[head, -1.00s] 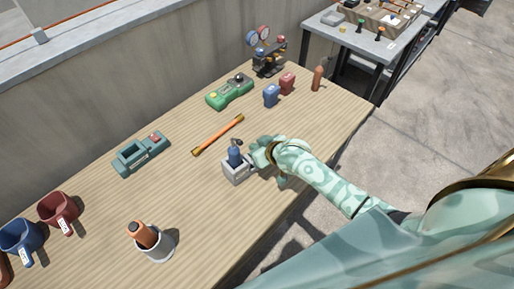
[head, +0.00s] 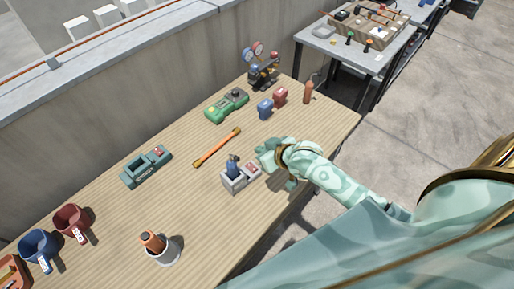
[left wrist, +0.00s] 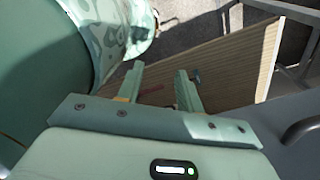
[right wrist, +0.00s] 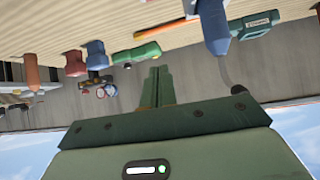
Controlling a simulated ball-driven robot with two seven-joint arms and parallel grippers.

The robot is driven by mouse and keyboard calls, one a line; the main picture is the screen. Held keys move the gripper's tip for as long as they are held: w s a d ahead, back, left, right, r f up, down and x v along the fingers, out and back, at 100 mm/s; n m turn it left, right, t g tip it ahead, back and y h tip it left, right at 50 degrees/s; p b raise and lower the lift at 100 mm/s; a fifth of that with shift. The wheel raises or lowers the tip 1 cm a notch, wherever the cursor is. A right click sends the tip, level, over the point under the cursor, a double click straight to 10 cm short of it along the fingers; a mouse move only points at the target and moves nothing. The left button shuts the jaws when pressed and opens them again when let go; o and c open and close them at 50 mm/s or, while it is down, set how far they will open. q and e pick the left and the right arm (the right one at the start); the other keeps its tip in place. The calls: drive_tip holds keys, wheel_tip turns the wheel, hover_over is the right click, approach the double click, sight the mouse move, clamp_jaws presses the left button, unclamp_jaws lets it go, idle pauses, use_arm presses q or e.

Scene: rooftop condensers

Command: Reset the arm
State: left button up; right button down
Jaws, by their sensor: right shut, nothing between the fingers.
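My right arm comes in from the right in the head view. Its gripper (head: 266,159) is just above the table (head: 190,215), right of a grey holder (head: 233,183) with a blue-handled tool (head: 232,166) standing in it. In the right wrist view the right gripper's fingers (right wrist: 156,82) are together and empty. The blue tool (right wrist: 213,25) shows large to their right, apart from them. My left gripper (left wrist: 160,76) appears only in the left wrist view, with its fingers apart and nothing between them. The table's edge lies beyond it.
An orange bar (head: 217,147), a green meter (head: 227,105), a teal case (head: 146,166) and a cup with an orange-handled tool (head: 166,252) are on the table. Red (head: 71,222) and blue (head: 39,249) bins stand at left. A wall (head: 150,100) runs behind. Bare wood lies between them.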

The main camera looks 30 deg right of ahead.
drive_tip(key=shift+s+r, duration=0.2)
drive_tip(key=shift+r, duration=0.05)
idle(0.4)
